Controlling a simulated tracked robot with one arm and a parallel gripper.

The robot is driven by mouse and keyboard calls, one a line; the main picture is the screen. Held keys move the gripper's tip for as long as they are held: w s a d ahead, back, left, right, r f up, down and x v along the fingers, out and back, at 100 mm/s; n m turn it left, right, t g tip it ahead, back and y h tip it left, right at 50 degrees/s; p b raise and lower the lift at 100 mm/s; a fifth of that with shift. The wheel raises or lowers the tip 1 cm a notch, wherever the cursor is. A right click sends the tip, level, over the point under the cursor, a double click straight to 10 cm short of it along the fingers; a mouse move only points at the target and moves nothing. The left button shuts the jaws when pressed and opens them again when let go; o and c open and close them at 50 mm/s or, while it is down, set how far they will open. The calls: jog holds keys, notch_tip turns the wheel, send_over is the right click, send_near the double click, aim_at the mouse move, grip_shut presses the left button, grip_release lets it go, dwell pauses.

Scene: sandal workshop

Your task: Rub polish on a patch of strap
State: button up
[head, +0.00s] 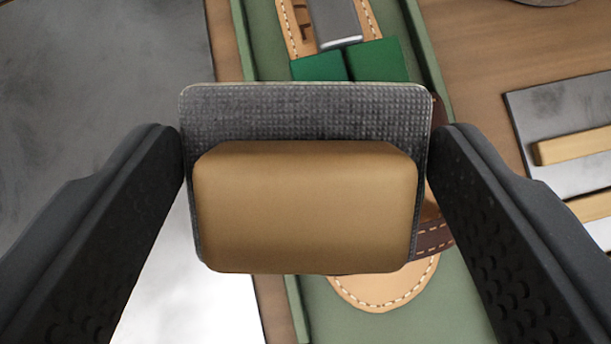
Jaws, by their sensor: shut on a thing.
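My gripper (308,145) is shut on a polishing block, with one black finger at each side of it. The block has a tan rounded body (305,208) facing me and a dark grey textured pad or plate (300,110) behind it. A dark brown strap (436,238) with pale stitching shows beyond the block's lower right side. It lies across a tan stitched leather piece (385,290). The block hides most of the strap and the middle of the leather. I cannot tell whether the pad touches the strap, and I see no polish.
A green tray (350,320) lies below the block. At its top, a grey metal piece (335,22) sits by two dark green blocks (378,60) and more stitched tan leather (292,28). A grey plate with tan bars (575,146) lies right. A grey sheet (100,60) lies left.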

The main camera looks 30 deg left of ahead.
aim_at(418, 160)
jog(key=shift+w+f+b, duration=0.35)
jog(key=shift+w+f, duration=0.05)
jog(key=shift+f, duration=0.45)
dwell(0.3)
jog(key=shift+d+r+b, duration=0.1)
jog(key=shift+d+b, duration=0.9)
jog(key=shift+d, duration=0.6)
jog(key=shift+w+d+f+b, duration=0.1)
jog(key=shift+d+f+b, duration=0.1)
jog(key=shift+d+b, duration=1.15)
jog(key=shift+a+p, duration=0.35)
jog(key=shift+a, duration=2.6)
jog(key=shift+s+r, duration=0.2)
jog(key=shift+s+r, duration=0.35)
jog(key=shift+r, duration=0.55)
jog(key=shift+s+r, duration=0.4)
jog(key=shift+r, duration=0.45)
jog(key=shift+s+r, duration=0.35)
jog(key=shift+r, duration=0.55)
